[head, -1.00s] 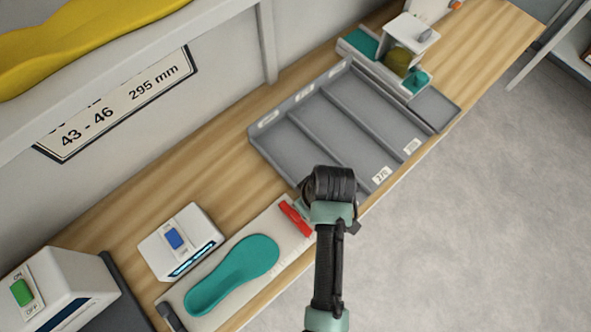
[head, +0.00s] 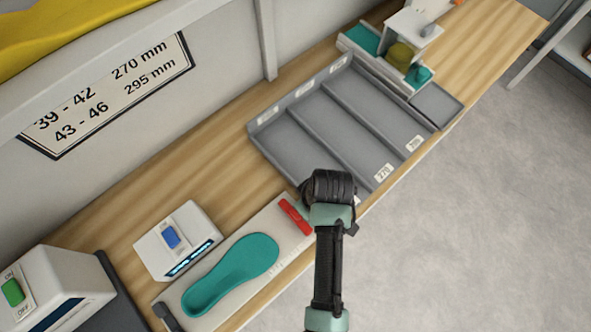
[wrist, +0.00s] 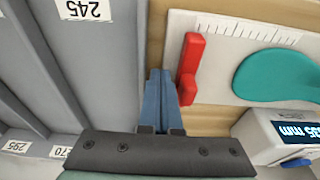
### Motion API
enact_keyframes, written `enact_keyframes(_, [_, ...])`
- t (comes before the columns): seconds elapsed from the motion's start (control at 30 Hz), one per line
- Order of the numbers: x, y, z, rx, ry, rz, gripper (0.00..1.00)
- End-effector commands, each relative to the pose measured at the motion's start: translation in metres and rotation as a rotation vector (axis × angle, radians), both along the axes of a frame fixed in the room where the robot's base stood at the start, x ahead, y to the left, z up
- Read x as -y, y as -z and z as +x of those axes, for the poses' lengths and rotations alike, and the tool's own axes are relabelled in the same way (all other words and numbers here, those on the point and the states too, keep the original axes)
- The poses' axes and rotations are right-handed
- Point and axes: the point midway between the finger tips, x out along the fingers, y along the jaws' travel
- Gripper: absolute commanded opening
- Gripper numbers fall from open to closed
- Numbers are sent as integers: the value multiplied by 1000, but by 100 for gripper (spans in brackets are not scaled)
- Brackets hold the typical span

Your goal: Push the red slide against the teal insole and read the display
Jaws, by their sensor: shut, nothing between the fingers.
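The red slide (head: 295,216) lies across the white measuring board (head: 281,262), with a gap between it and the teal insole (head: 236,271). The wrist view also shows the slide (wrist: 190,68) and the insole (wrist: 277,75) to its right. My gripper (wrist: 160,76) is shut and empty, its blue fingers just left of the slide; I cannot tell if they touch it. In the head view my arm hides the fingers. The display (wrist: 299,130) on the white box (head: 178,241) is lit; in the wrist view I can read only "35 mm", with any leading digits unclear.
A grey compartment tray (head: 262,150) with size labels stands beside my gripper. A white machine with a green switch (head: 13,292) is at lower left. A stand with teal pieces (head: 420,76) is at the back. A wall sign (head: 110,92) lists size ranges in mm.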

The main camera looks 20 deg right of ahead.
Motion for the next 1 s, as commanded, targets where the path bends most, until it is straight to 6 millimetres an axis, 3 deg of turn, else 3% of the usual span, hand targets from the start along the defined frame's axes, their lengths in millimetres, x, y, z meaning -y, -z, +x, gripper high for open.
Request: enact_keyframes(1.0, [-15, -1, -5, 0, -1, 1, 0])
